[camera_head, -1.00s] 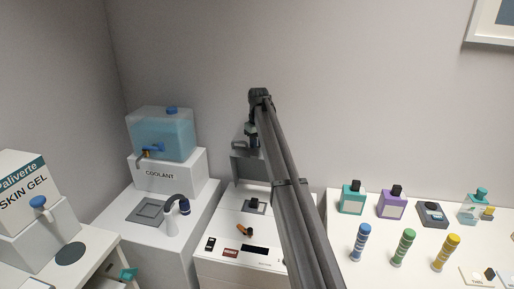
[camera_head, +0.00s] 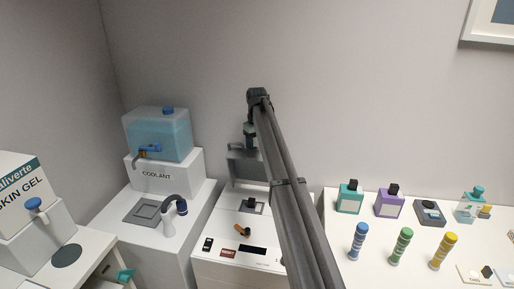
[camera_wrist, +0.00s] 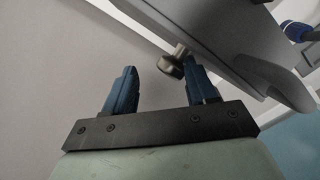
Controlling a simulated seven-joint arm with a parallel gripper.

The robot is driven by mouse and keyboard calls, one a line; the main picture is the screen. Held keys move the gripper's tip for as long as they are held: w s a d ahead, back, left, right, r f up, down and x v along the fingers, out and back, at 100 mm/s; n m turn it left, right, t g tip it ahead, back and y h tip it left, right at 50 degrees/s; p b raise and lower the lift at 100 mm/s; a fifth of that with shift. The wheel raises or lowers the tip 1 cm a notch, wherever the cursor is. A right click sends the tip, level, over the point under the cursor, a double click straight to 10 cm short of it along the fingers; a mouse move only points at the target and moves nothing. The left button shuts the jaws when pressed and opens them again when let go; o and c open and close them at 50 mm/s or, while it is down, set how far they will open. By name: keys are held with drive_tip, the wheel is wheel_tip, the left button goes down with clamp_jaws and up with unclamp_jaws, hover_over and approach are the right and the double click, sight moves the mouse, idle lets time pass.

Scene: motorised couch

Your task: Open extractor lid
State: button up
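The extractor is probably the white machine (camera_head: 215,235) in the middle. A grey lid-like panel (camera_head: 245,170) stands raised at its back, partly hidden by my arm. In the wrist view the grey panel (camera_wrist: 235,50) crosses the upper right, with a small round metallic knob (camera_wrist: 172,65) at its edge. My gripper (camera_head: 250,135) is behind the arm near the panel's top. In the wrist view its two blue fingers (camera_wrist: 160,85) are apart. The knob is close to the right fingertip; I cannot tell whether they touch. Nothing is clamped between the fingers.
An orange-and-black lever (camera_head: 242,230) is on the machine's front. Bottles (camera_head: 390,203) and striped vials (camera_head: 402,245) stand on the right counter. The wall is close behind.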

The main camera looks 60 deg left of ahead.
wheel_tip(320, 180, up, 14)
idle(0.4)
drive_tip(key=shift+d+f, duration=0.1)
